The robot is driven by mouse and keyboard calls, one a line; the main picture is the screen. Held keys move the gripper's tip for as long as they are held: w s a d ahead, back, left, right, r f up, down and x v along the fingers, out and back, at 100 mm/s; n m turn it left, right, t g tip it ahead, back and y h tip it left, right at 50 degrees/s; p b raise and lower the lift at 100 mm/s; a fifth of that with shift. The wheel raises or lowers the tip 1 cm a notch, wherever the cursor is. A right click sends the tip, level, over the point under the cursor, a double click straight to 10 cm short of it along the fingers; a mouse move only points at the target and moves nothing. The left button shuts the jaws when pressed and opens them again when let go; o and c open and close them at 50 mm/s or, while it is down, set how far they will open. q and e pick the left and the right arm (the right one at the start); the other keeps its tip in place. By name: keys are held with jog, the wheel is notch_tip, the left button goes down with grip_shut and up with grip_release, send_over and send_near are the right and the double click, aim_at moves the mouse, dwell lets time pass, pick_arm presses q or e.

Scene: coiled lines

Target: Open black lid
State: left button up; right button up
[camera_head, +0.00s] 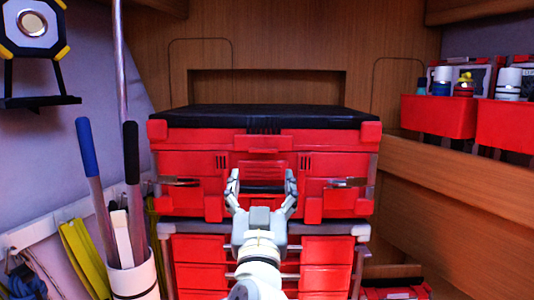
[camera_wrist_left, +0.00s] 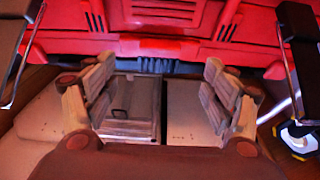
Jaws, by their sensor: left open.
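The black lid (camera_head: 265,115) lies flat and closed on top of a red toolbox (camera_head: 200,150) in the head view. The box has a grey latch at each side, the left latch (camera_head: 181,182) and the right latch (camera_head: 344,183). My left gripper (camera_head: 262,180) is open, in front of the middle of the box and below the lid, with its fingers spread apart. In the left wrist view its fingers (camera_wrist_left: 158,70) are empty, and the red box front fills the top of the picture. Whether a finger touches the box I cannot tell. My right gripper is not in view.
Red drawers (camera_head: 200,265) stand below the toolbox. A white holder (camera_head: 135,278) with long-handled tools stands at the left. Red bins (camera_head: 437,115) with bottles sit on a wooden ledge at the right. A wooden wall with a recess is behind the lid.

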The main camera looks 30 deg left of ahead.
aim_at(262, 152)
pick_arm(q)
jog(key=p+x, duration=0.4)
jog(key=x, duration=0.5)
jog(key=shift+w+a, duration=0.25)
jog(key=shift+w, duration=0.05)
